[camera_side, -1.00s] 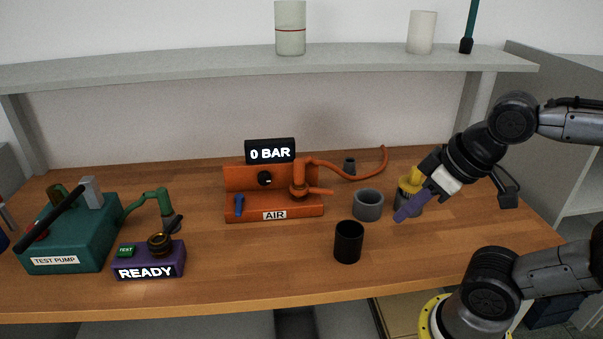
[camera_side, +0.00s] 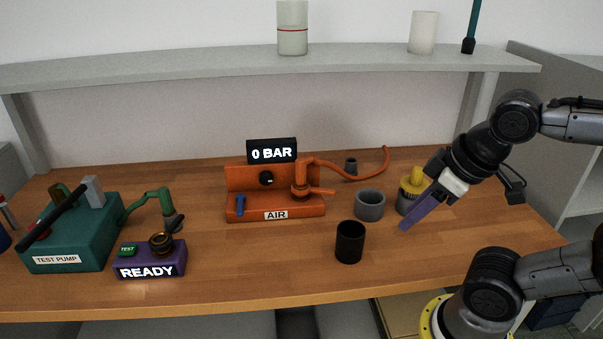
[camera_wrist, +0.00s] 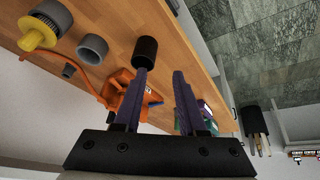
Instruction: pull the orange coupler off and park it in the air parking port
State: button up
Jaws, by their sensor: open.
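The orange coupler (camera_side: 300,186) sits upright on the orange AIR block (camera_side: 242,178), with an orange hose (camera_side: 350,175) running from it to the back right. A blue upright piece (camera_side: 240,204) stands on the block's left front. I cannot tell which part is the air parking port. My gripper (camera_side: 406,224) is to the right of the block, tilted down to the left in front of a grey pot with a yellow top (camera_side: 407,202). In the wrist view my gripper (camera_wrist: 163,75) is open, its two purple fingers apart and empty. The orange block (camera_wrist: 113,90) shows beyond them, partly hidden.
A black cup (camera_side: 349,245), a grey ring-shaped cup (camera_side: 370,206) and a small dark cup (camera_side: 351,165) stand right of the block. A 0 BAR display (camera_side: 272,150) is above it. The TEST PUMP (camera_side: 65,240) and purple READY box (camera_side: 150,262) are left. The front middle is clear.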

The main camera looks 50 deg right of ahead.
jog(key=w+d+r+n+g+h, duration=0.5)
jog(key=d+r+n+h, duration=0.15)
jog(key=d, duration=0.45)
jog(key=n+t+h, duration=0.1)
jog(key=n+h, duration=0.9)
jog(key=h, duration=0.1)
send_over(298, 180)
jog(key=s+a, duration=0.2)
jog(key=a, duration=0.1)
notch_tip(298, 180, down, 6)
jog(key=shift+n+t, duration=0.5)
jog(key=shift+n, duration=0.45)
jog(key=a+f, duration=0.1)
jog(key=f, duration=0.3)
jog(key=w+a+f, duration=0.1)
jog(key=f, duration=0.8)
jog(key=shift+w+a+f, duration=0.1)
jog(key=shift+w+a, duration=0.1)
jog(key=shift+a, duration=0.2)
jog(key=shift+w+d, duration=0.2)
jog(key=shift+d, duration=1.7)
jog(key=shift+w+d, duration=0.2)
jog(key=shift+d, duration=1.65)
grip_shut()
